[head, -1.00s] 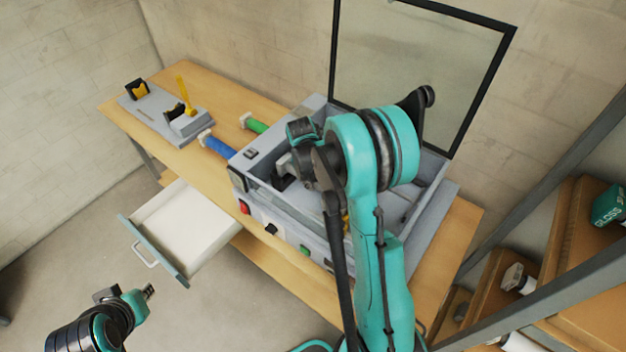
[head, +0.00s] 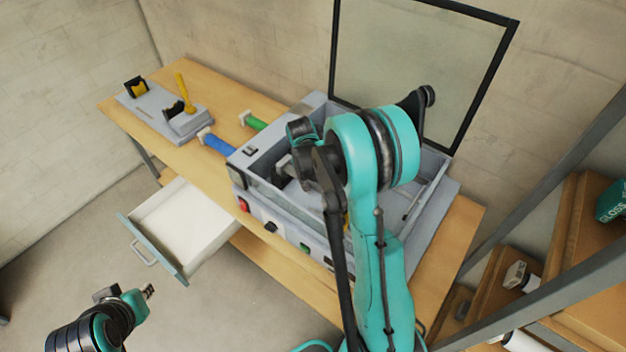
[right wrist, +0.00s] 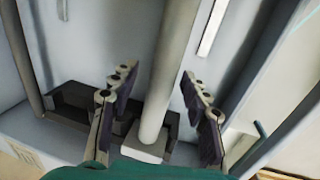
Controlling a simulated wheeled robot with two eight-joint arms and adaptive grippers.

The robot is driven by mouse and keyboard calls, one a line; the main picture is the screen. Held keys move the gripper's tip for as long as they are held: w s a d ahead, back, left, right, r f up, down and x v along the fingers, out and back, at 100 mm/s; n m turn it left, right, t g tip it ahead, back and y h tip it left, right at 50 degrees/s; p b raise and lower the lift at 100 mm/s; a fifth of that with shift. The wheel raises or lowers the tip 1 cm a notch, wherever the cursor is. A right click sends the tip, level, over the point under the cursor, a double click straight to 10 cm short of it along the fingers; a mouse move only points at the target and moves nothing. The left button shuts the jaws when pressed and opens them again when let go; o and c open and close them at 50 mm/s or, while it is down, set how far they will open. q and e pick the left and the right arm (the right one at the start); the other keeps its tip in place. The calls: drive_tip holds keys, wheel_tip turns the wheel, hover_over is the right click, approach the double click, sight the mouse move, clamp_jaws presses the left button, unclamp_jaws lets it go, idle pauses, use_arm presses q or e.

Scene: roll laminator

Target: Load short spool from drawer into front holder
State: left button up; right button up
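The laminator (head: 238,180) stands on the table with its lid (head: 420,75) raised. My right gripper (head: 287,168) reaches into its open top; my arm hides much of the inside. In the right wrist view, a pale grey spool (right wrist: 167,85) with a square white end (right wrist: 145,149) lies between the two fingers of the right gripper (right wrist: 158,80). The fingers are apart, with gaps on both sides of the spool. Dark holder parts (right wrist: 75,108) sit beside its near end; I cannot tell whether it is seated. The drawer (head: 190,222) is open and looks empty. My left gripper (head: 148,291) hangs over the floor, too small to read.
A blue roll (head: 217,145) and a green roll (head: 256,123) lie on the table (head: 215,85) left of the laminator. A grey stand with yellow parts (head: 160,110) is at the far left. Shelves (head: 570,240) stand at the right. Floor in front of the drawer is clear.

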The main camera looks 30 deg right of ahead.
drive_tip(key=shift+r, duration=0.1)
drive_tip(key=shift+r+p, duration=0.25)
drive_tip(key=shift+p, duration=0.1)
drive_tip(key=p+v, duration=0.1)
drive_tip(key=v, duration=1.1)
drive_tip(key=s+a+r+m+t+y, duration=0.1)
drive_tip(key=s+a+r+m+t, duration=0.1)
drive_tip(key=s+a, duration=0.4)
drive_tip(key=s+a+r+m+t+y, duration=0.1)
drive_tip(key=s+a+r+m+t, duration=0.1)
drive_tip(key=s+a, duration=0.5)
drive_tip(key=s+r+t, duration=0.1)
drive_tip(key=s+t, duration=0.1)
drive_tip(key=s, duration=0.3)
drive_tip(key=shift+r+m, duration=0.3)
drive_tip(key=shift+r, duration=0.05)
drive_tip(key=shift+a, duration=0.1)
